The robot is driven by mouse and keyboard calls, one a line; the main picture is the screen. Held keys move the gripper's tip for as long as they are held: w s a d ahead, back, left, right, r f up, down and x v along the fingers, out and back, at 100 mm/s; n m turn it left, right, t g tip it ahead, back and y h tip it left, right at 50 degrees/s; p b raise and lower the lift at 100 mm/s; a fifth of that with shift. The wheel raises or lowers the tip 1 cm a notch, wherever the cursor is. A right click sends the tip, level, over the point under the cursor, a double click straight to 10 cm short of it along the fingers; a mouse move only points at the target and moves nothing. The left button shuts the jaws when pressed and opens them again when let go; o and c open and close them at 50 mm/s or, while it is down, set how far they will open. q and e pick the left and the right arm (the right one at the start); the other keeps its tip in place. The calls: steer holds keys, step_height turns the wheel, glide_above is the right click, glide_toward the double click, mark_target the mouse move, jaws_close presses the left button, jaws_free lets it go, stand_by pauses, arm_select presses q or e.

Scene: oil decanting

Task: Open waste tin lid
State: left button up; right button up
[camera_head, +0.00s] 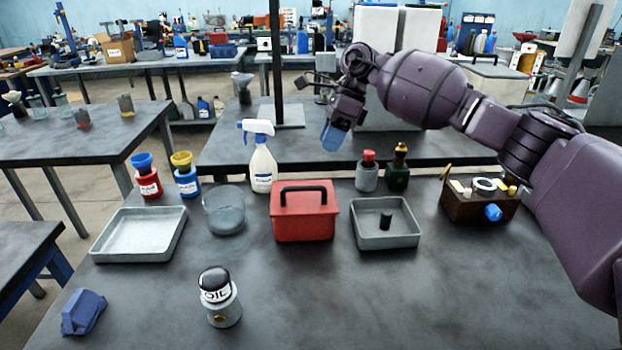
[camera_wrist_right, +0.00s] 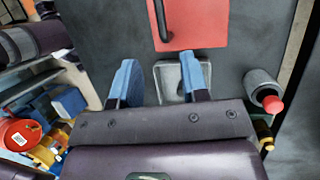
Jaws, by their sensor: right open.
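The red tin (camera_head: 305,222) stands in the middle of the table with its lid on. A black bar handle (camera_head: 303,188) lies across the top of the lid. My right gripper (camera_head: 333,137) is raised above the back of the table, behind and to the right of the tin, and points down. It is open and empty, with two blue fingertips apart in the right wrist view (camera_wrist_right: 160,78). There the red lid (camera_wrist_right: 208,20) shows at the top edge, beyond the fingers, with part of the handle (camera_wrist_right: 161,20). My left gripper is not in view.
A grey tray (camera_head: 366,240) with a dark cylinder stands right of the tin. A glass bowl (camera_head: 224,213), a spray bottle (camera_head: 263,166) and an empty tray (camera_head: 112,240) are left. A red-capped bottle (camera_head: 367,176) stands behind. An oil can (camera_head: 223,310) and blue cloth (camera_head: 83,312) are in front.

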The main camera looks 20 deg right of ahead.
mark_target(303, 187)
steer(key=x, duration=1)
steer(key=shift+w+f, duration=0.1)
steer(key=shift+f, duration=0.1)
jaws_close()
